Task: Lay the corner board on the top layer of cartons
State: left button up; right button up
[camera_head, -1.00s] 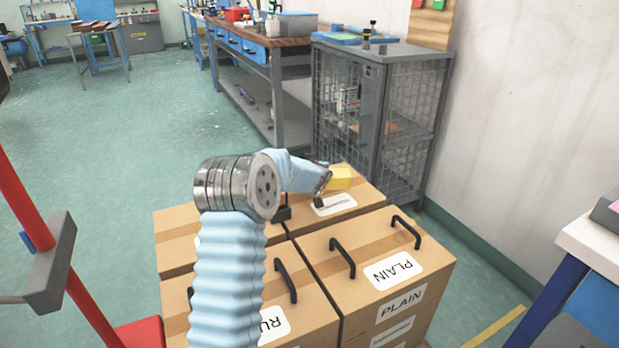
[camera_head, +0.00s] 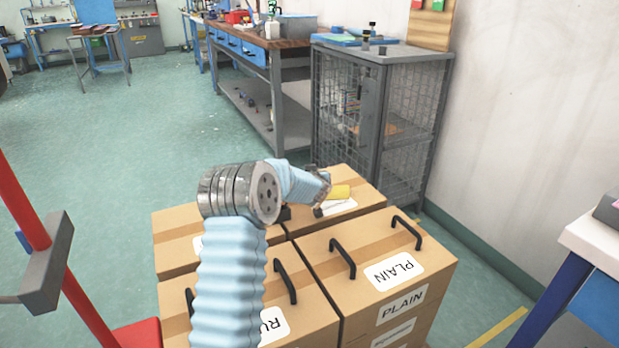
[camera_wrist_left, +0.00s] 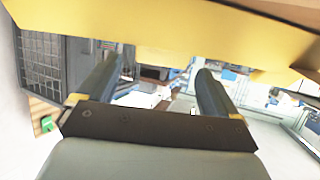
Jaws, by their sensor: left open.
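Brown cartons (camera_head: 315,254) stand in a block, with black handles and white labels on their tops. My left arm, in a pale blue sleeve, reaches over them to my left gripper (camera_head: 322,187), above the back right carton. In the left wrist view a broad yellow surface (camera_wrist_left: 110,25) crosses the top, near the tips of my open gripper (camera_wrist_left: 158,68). Nothing shows between the fingers. My right gripper is out of view.
A grey mesh cabinet (camera_head: 378,120) stands behind the cartons against the wall. A workbench (camera_head: 262,60) is behind it to the left. A red post (camera_head: 25,210) with a grey block rises at left. A white-topped table (camera_head: 590,242) is at right. The green floor at left is mostly clear.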

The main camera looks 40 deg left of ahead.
pick_arm(q)
jog(key=v, duration=1.2)
jog(key=shift+s+d, duration=0.1)
